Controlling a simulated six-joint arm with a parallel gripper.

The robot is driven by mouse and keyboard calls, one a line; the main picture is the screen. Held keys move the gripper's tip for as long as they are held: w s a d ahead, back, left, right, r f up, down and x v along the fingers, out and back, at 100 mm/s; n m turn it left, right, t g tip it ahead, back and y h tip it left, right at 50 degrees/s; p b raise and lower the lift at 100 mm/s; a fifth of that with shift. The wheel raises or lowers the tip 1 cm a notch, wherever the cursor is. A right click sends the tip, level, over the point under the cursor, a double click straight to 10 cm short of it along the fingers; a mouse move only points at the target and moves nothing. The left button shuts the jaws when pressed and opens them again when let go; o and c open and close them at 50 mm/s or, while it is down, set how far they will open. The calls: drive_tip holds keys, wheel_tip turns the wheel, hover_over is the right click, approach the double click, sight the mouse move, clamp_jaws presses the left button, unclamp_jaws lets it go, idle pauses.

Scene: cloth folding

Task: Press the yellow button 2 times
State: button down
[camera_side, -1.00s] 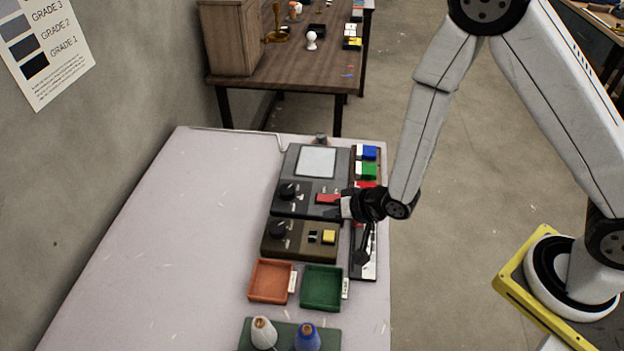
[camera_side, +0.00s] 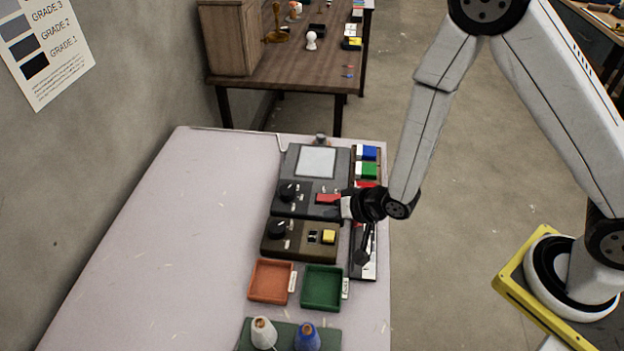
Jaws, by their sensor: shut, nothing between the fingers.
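The yellow button (camera_side: 328,237) is a small square block on the right part of a brown control box (camera_side: 283,245). A small black switch (camera_side: 313,237) sits just left of it and a round black knob (camera_side: 278,229) further left. My gripper (camera_side: 340,206) is shut, with nothing seen in it. It is above and slightly right of the yellow button in the picture, beside the red block on the dark panel, apart from the yellow button. Its fingertips are small, and I cannot tell their exact height.
A dark panel with a grey screen (camera_side: 315,161) and a red block (camera_side: 327,198) lies behind the brown box. An orange tray (camera_side: 270,282) and a green tray (camera_side: 322,287) are in front. Blue (camera_side: 368,153) and green (camera_side: 368,170) blocks sit at right. The left of the table (camera_side: 180,240) is clear.

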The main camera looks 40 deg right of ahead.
sight(324, 233)
idle(0.8)
drive_tip(key=shift+r, duration=1.9)
drive_tip(key=shift+f, duration=0.15)
drive_tip(key=shift+f, duration=4.25)
drive_tip(key=shift+f, duration=0.95)
drive_tip(key=shift+r, duration=0.9)
